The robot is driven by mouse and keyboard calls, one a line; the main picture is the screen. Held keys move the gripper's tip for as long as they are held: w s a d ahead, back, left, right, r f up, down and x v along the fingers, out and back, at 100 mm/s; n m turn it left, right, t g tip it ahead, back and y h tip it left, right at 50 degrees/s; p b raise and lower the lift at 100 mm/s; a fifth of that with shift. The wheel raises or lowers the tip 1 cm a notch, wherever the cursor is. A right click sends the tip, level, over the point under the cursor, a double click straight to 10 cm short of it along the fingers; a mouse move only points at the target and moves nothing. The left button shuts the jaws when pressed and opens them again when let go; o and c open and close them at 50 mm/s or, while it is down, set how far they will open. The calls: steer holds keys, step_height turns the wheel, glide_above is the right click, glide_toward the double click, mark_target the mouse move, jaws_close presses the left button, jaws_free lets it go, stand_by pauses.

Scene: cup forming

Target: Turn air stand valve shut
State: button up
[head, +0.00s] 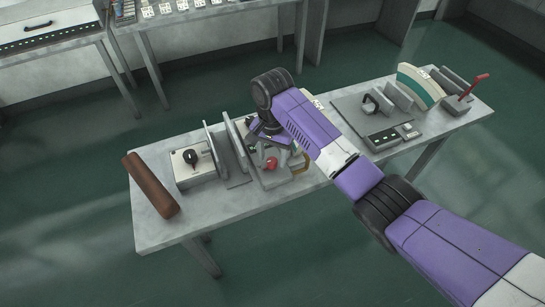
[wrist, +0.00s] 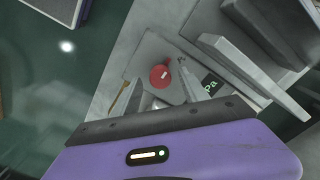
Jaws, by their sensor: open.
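A round red knob, which looks like the air stand valve (wrist: 160,76), sits on a grey plate (wrist: 150,52) in the wrist view. It carries a small pale mark. In the head view the red knob (head: 271,163) shows just below my wrist. My gripper (wrist: 164,92) is open, its two fingers pointing toward the knob, one on each side of the line to it. The knob appears just beyond the fingertips; I cannot tell whether they touch it. In the head view my gripper is partly hidden by my arm.
Grey upright plates (wrist: 250,70) and a dark "Pa" display (wrist: 211,84) stand right of the knob. On the bench (head: 160,232) are a brown roll (head: 151,186), a box with a black knob (head: 192,165), and a red-lever device (head: 463,98) at far right.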

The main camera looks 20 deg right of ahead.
steer(key=shift+f, duration=0.55)
jaws_close()
